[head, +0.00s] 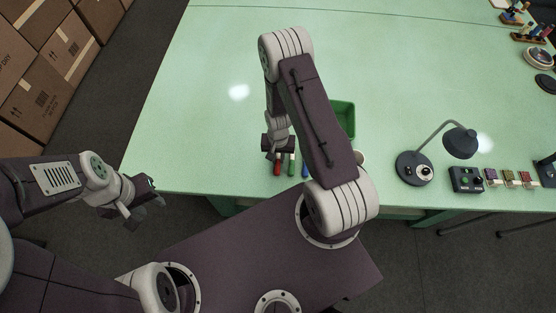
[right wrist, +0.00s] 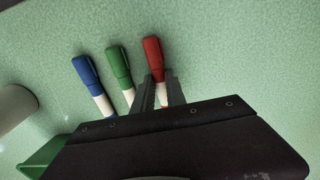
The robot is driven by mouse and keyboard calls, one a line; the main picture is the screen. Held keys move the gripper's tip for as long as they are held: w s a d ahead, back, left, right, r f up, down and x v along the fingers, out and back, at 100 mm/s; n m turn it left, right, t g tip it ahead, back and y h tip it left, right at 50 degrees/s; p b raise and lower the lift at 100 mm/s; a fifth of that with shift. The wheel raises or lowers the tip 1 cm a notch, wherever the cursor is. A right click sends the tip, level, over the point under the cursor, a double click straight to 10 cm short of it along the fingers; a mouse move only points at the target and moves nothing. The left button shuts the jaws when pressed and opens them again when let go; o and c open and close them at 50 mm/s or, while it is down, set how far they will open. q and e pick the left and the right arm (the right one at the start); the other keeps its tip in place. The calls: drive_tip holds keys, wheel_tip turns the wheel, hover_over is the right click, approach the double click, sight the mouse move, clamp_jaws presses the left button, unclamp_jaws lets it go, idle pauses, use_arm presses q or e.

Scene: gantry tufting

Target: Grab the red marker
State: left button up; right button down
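The red marker (right wrist: 152,57) has a red cap and a white body. In the right wrist view the two fingers of my right gripper (right wrist: 160,88) lie on either side of its white body; whether they press on it I cannot tell. The rest of its body is hidden by the gripper. In the head view the red marker (head: 277,168) shows at the table's near edge, just below my right gripper (head: 278,153). My left gripper (head: 151,193) is off the table's near left edge, away from the markers; its opening is unclear.
A green marker (right wrist: 119,65) lies close beside the left finger, with a blue marker (right wrist: 85,70) further left. A green tray (head: 344,117) stands behind my right arm. A lamp (head: 413,167) and a control box (head: 466,179) stand right. The table's left part is clear.

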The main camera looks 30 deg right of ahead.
idle(0.3)
drive_tip(key=r, duration=0.4)
drive_tip(key=shift+w+d+r+b, duration=0.1)
drive_tip(key=shift+d+r+b, duration=0.1)
drive_tip(key=shift+d+b, duration=0.2)
drive_tip(key=d+r+b, duration=0.1)
drive_tip(key=d+r, duration=0.5)
drive_tip(key=d, duration=0.4)
drive_tip(key=shift+s+d+r, duration=0.35)
drive_tip(key=shift+d, duration=0.05)
